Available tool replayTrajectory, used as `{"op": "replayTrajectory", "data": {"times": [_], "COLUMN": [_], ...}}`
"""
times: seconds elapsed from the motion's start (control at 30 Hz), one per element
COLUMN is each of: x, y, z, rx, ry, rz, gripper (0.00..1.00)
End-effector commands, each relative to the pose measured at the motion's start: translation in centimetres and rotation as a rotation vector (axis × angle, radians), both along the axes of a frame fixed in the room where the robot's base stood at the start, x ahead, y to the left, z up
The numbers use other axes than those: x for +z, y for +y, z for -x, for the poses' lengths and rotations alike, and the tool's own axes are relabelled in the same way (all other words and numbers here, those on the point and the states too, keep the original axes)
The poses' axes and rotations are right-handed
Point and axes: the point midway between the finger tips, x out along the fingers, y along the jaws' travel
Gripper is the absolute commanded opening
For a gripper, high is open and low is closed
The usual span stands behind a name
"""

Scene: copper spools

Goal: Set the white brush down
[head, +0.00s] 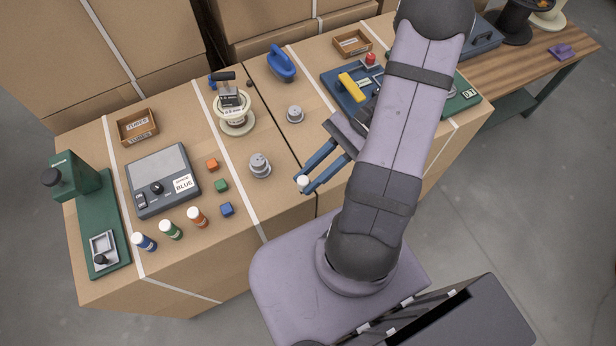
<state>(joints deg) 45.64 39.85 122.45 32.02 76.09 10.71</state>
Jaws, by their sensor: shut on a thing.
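My gripper (304,183) has blue fingers and is shut on a small white thing (303,179) at their tips. Only its pale rounded end shows, so I cannot tell from its shape whether it is the white brush. It is held over the near part of the cardboard-brown worktop (283,205), right of a grey stepped weight (260,165). I cannot tell how high it is above the surface. A blue brush-like tool (281,62) lies at the back. No other white brush shows clearly.
The worktop around my fingertips is bare; my arm hides part of the right side.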

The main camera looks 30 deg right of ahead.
Motion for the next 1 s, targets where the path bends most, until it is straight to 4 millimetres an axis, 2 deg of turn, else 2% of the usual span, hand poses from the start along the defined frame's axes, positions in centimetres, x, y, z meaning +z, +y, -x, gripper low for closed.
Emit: {"op": "replayTrajectory", "data": {"times": [0.03,0.1,0.2,0.4,0.73,1.0], "x": [0.3,0.6,0.9,1.2,0.8,-2.4], "y": [-0.3,-0.8,-1.7,-3.3,-3.7,-3.7], "z": [-0.7,-1.7,-3.0,-4.4,-4.8,-4.8], "rx": [-0.132,-0.29,-0.472,-0.683,-0.741,-0.739], "ry": [0.001,0.001,0.0,-0.001,-0.001,0.003], "rz": [0.0,0.0,0.0,0.001,0.0,-0.002], "gripper": [0.0,0.0,0.0,0.0,0.0,0.0]}}
